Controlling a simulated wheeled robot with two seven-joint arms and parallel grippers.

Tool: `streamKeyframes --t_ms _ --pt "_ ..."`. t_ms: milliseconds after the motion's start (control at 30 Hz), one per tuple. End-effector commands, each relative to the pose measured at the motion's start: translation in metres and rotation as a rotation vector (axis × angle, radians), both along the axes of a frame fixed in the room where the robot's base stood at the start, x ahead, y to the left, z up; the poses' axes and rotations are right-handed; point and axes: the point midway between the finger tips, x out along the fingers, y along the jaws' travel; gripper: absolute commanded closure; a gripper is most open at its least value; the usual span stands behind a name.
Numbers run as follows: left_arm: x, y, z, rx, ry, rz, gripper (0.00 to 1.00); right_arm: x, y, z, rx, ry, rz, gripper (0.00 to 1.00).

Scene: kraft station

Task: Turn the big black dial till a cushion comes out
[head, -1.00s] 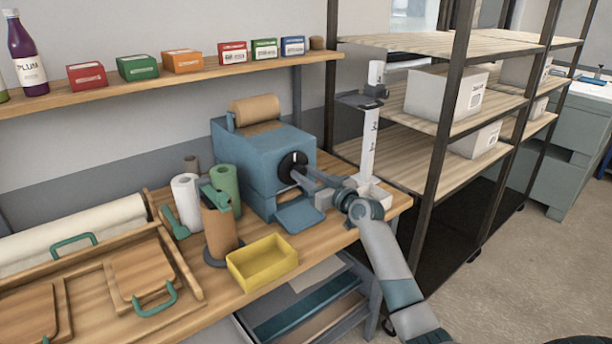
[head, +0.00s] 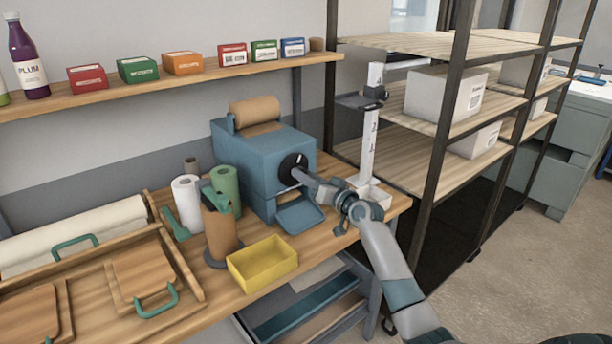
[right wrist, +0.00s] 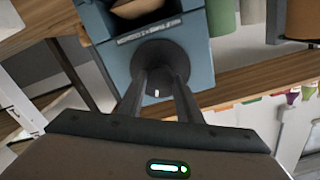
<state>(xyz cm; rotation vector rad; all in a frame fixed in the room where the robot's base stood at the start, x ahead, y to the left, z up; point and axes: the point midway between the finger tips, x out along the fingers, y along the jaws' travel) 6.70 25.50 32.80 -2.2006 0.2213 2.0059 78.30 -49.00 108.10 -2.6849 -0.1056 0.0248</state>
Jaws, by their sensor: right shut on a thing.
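The big black dial (head: 293,169) is on the front of a blue machine (head: 258,150) with a brown paper roll (head: 254,110) on top. My right gripper (head: 300,175) is shut on the dial. In the right wrist view, its two fingers sit on either side of the dial (right wrist: 162,66), whose white mark shows between them. The machine's tray (head: 300,214) juts out below and looks empty in the head view. A brown paper-like thing (right wrist: 135,8) shows in the machine's opening in the right wrist view. My left gripper is not in view.
A yellow bin (head: 263,262) and a brown roll on a stand (head: 220,232) stand left of the tray. A white upright post (head: 369,145) stands behind my right wrist. A shelving rack (head: 455,130) is to the right.

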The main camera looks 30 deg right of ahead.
Motion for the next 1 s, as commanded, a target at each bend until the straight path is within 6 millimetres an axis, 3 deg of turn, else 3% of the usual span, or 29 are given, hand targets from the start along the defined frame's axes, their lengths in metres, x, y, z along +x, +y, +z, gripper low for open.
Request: streamKeyframes --t_ms 1000 --pt "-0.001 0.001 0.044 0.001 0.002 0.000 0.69 0.000 -0.003 -0.001 0.962 0.075 -0.002 0.90"
